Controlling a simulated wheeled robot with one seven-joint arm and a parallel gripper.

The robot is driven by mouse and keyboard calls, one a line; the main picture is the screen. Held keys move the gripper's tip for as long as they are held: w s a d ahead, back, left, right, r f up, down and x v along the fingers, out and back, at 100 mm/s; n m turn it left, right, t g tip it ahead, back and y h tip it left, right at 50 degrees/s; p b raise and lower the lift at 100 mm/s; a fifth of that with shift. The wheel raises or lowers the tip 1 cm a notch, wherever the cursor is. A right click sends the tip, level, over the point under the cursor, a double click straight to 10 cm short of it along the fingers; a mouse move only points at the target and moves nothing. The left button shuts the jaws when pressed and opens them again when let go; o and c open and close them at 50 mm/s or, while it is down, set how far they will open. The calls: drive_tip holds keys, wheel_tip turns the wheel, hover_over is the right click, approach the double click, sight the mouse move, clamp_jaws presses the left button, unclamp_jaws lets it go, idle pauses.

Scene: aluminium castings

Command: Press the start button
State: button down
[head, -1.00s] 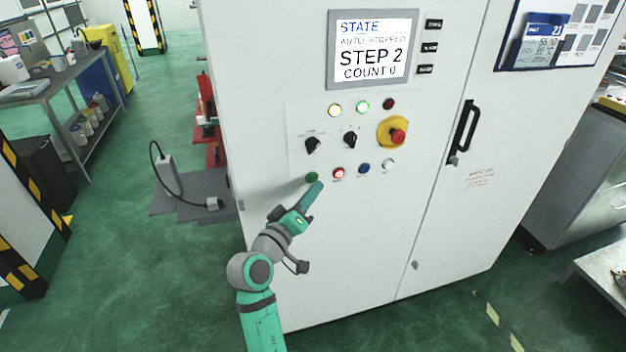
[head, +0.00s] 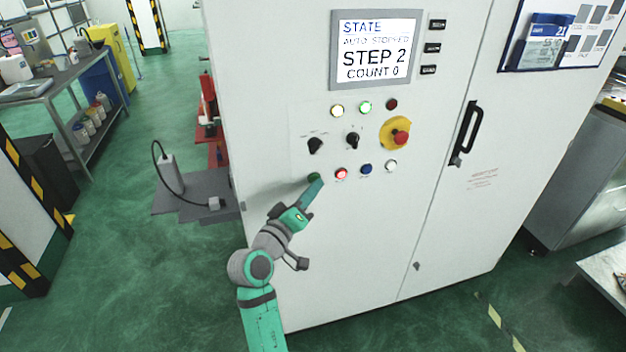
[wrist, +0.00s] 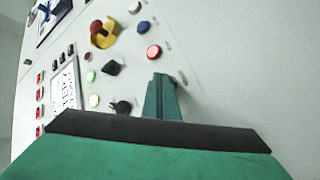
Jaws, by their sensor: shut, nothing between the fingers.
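The green button (head: 313,177) is at the lower left of the control panel on the white cabinet, partly hidden behind my fingertips in the head view. My gripper (head: 318,183) is shut and empty, with its tips at the green button, touching it or very close. In the wrist view the closed fingers (wrist: 161,80) point at the panel and hide the green button. The lit red button (head: 341,174) is just right of the tips. The screen (head: 375,50) reads AUTO STOPPED, STEP 2, COUNT 0.
A blue button (head: 365,169) and a white button (head: 390,166) continue the row. Two black selector knobs (head: 315,145) sit above. A red emergency stop (head: 400,138) on a yellow base is at the right. The door handle (head: 466,130) is further right.

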drive_tip(key=shift+d, duration=0.25)
drive_tip(key=shift+w+a, duration=0.3)
drive_tip(key=shift+w, duration=0.1)
idle(0.7)
drive_tip(key=shift+s+d, duration=0.2)
drive_tip(key=shift+s, duration=0.25)
drive_tip(key=shift+s+d, duration=0.2)
drive_tip(key=shift+s, duration=0.25)
drive_tip(key=s, duration=0.2)
drive_tip(key=s+d, duration=0.1)
drive_tip(key=s, duration=0.1)
drive_tip(key=shift+s+d, duration=0.15)
drive_tip(key=shift+s, duration=0.2)
idle(0.5)
